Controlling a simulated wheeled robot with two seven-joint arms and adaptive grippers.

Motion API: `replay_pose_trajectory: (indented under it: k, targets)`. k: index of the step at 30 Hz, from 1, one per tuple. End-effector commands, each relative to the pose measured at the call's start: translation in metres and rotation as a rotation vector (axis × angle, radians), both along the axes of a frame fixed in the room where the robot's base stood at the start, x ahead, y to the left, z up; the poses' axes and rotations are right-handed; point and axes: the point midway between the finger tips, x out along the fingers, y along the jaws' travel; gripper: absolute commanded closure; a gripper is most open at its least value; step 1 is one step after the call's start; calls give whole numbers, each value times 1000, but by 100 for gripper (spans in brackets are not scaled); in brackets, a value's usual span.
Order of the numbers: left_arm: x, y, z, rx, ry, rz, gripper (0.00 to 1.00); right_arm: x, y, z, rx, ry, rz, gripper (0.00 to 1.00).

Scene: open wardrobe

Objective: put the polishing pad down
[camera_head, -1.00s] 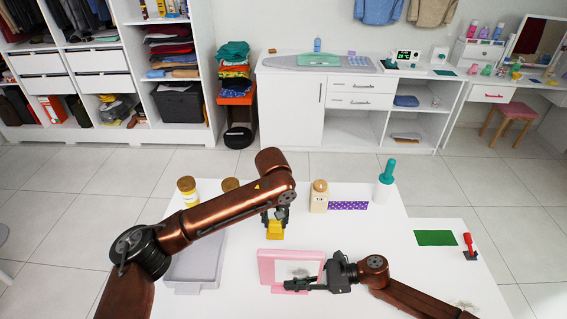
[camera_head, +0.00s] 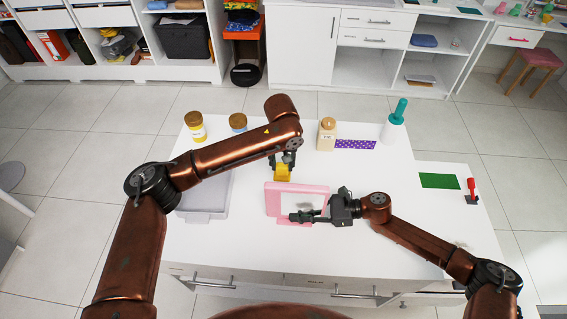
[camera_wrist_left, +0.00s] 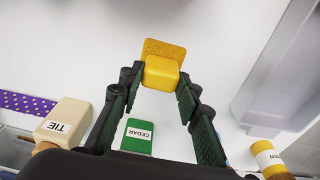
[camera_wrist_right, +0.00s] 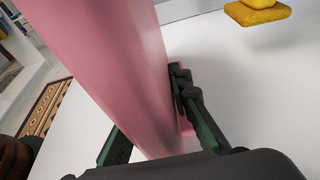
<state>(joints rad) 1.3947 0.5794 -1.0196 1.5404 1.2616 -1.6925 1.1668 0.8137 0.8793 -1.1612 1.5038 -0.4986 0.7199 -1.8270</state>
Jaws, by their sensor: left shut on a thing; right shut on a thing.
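The yellow polishing pad (camera_head: 282,173) is gripped by its block-shaped back in my left gripper (camera_head: 284,163), over the white table just behind a pink-framed panel (camera_head: 270,203). In the left wrist view the pad (camera_wrist_left: 165,48) sits between the fingertips, its rough face pointing away from the gripper. It also shows at the top of the right wrist view (camera_wrist_right: 262,14). Whether it touches the tabletop I cannot tell. My right gripper (camera_head: 304,214) is shut on the pink-framed panel, which stands upright and tilted; its lower edge is partly hidden by the fingers.
A grey tray (camera_head: 205,213) lies left of the panel. A green mat (camera_head: 439,181) lies right.

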Motion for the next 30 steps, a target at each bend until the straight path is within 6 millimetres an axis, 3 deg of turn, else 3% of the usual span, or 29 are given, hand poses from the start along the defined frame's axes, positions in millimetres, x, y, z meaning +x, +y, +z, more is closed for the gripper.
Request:
replay_pose_trajectory:
  k: [14, 25, 26, 30]
  targets:
    - [0, 0, -51, 0, -1, 0, 93, 0, 0, 0, 0, 0, 0, 95]
    - [0, 0, -56, -1, 0, 0, 93, 0, 0, 0, 0, 0, 0, 95]
    - [0, 0, -57, -1, 0, 0, 68, 0, 0, 0, 0, 0, 0, 95]
    - [0, 0, -56, -1, -1, 0, 59, 0, 0, 0, 0, 0, 0, 95]
